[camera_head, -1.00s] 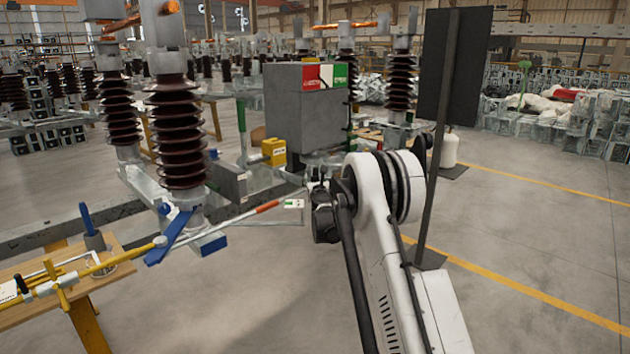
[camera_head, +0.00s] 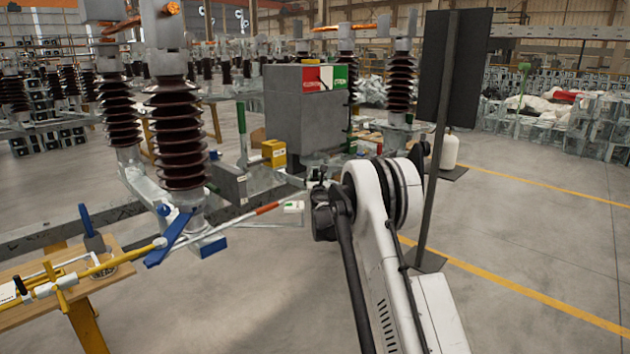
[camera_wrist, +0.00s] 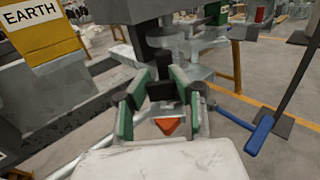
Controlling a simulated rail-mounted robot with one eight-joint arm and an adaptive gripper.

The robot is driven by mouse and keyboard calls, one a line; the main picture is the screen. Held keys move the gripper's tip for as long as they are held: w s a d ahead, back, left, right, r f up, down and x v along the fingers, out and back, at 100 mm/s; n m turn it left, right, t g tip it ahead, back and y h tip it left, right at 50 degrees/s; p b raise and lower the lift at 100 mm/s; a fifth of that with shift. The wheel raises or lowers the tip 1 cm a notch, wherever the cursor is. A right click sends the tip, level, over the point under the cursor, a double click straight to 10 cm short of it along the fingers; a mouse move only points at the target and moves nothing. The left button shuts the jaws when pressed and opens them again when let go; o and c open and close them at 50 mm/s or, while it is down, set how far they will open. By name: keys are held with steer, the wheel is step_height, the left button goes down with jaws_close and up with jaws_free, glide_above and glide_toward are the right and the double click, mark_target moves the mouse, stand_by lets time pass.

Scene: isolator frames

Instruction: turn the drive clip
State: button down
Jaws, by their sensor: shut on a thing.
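In the wrist view my gripper (camera_wrist: 160,88) has green-padded fingers on both sides of a small dark part, which looks like the drive clip (camera_wrist: 161,93). The fingers are shut on it. It sits at the lower end of a dark vertical shaft (camera_wrist: 158,45) under the grey cabinet. An orange-red pointed piece (camera_wrist: 168,126) shows just below, between the fingers. In the head view my gripper (camera_head: 318,178) is small and at the cabinet's lower front. My own arm hides part of that area, and the clip's turn angle cannot be told.
The grey cabinet (camera_head: 292,112) carries red and green labels. A yellow EARTH box (camera_wrist: 45,35) is at upper left. A blue-ended lever (camera_wrist: 258,135) lies at right. A red-and-white rod (camera_head: 240,218) runs left of my gripper. A dark upright panel (camera_head: 455,65) stands right of my arm.

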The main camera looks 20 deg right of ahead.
steer(key=shift+d+n+y, duration=0.1)
steer(key=shift+n+y, duration=0.3)
steer(key=shift+y, duration=0.2)
steer(key=shift+n+t+y, duration=0.4)
steer(key=shift+n+y, duration=0.2)
steer(key=shift+y, duration=0.3)
steer(key=n+y, duration=0.2)
steer(key=y, duration=0.1)
steer(key=n+y, duration=0.2)
steer(key=y, duration=0.1)
steer(key=shift+s+y+b, duration=0.1)
steer(key=shift+y+b, duration=0.3)
steer(key=n+g+y, duration=0.2)
steer(key=n+y, duration=0.1)
steer(key=n+g+y, duration=0.2)
steer(key=y, duration=0.2)
steer(key=shift+s+n+y, duration=0.1)
steer(key=shift+n+y, duration=0.2)
steer(key=shift+n, duration=0.1)
steer(key=shift+n+g+y, duration=0.4)
steer(key=shift+y, duration=0.1)
steer(key=c, duration=1.4)
jaws_free()
